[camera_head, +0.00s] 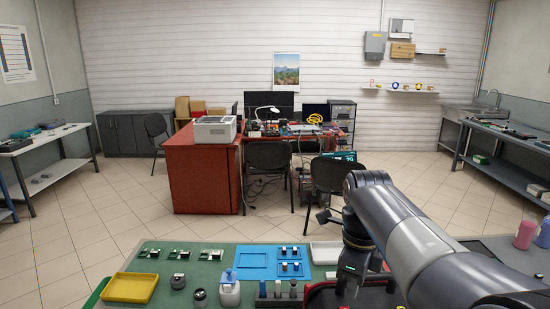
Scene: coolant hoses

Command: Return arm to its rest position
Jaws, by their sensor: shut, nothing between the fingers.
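My arm (420,250) comes in from the lower right, bends at a grey elbow and drops down towards the near table. My gripper (346,284) is at the lower end of the dark wrist, low over the right middle of the green work mat (210,260). It is shut with nothing held; its fingertips are small and dark and hard to make out. No coolant hose can be made out clearly.
On the near table are a yellow tray (130,288), a blue tray (254,263), a white bottle (229,291), small circuit boards and dark cylinders. Pink (525,234) and purple bottles stand at the right. Beyond are open floor, chairs and a red desk (195,174).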

